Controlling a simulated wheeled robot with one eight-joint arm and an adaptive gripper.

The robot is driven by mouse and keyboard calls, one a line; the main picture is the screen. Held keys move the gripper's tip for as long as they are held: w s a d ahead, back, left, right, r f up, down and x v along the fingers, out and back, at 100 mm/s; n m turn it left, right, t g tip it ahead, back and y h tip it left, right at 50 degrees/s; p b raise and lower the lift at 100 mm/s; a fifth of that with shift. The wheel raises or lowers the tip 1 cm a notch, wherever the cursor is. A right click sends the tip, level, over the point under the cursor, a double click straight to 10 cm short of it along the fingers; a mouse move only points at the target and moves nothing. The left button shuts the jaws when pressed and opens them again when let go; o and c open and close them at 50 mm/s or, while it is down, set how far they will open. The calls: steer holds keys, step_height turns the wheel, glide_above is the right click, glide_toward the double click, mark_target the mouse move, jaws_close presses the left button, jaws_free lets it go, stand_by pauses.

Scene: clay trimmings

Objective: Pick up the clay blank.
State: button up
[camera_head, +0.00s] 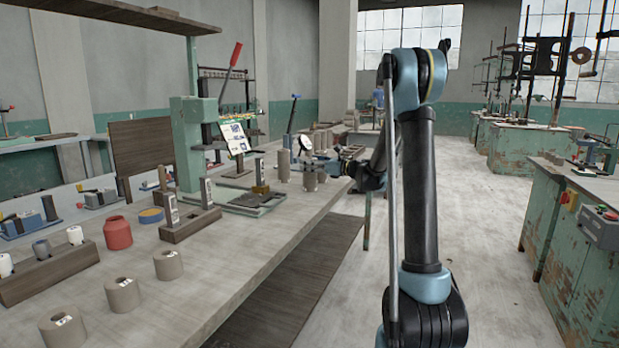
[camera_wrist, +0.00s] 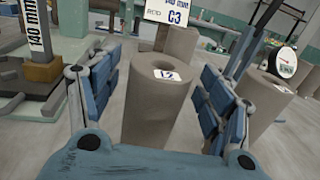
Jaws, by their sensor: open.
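A grey-brown clay blank (camera_wrist: 158,112), a cylinder with a hole in its top and a small numbered white label, stands upright in the wrist view. My gripper (camera_wrist: 158,78) is open, with one blue-padded finger on each side of this blank. The blank's lower part is hidden by my gripper body. In the head view my gripper (camera_head: 345,166) is at the far part of the bench, close to several similar cylinders (camera_head: 310,178).
A second cylinder (camera_wrist: 262,104) stands right of the right finger, near a round dial (camera_wrist: 284,62). A post with a brass-coloured block (camera_wrist: 42,72) stands at left. A card marked C3 (camera_wrist: 170,12) is behind the blank. More cylinders (camera_head: 123,295) stand on the near bench (camera_head: 215,262).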

steer(key=shift+w+a, duration=0.15)
steer(key=shift+a, duration=0.05)
steer(key=c, duration=1.6)
steer(key=shift+r, duration=0.1)
steer(key=shift+c, duration=0.2)
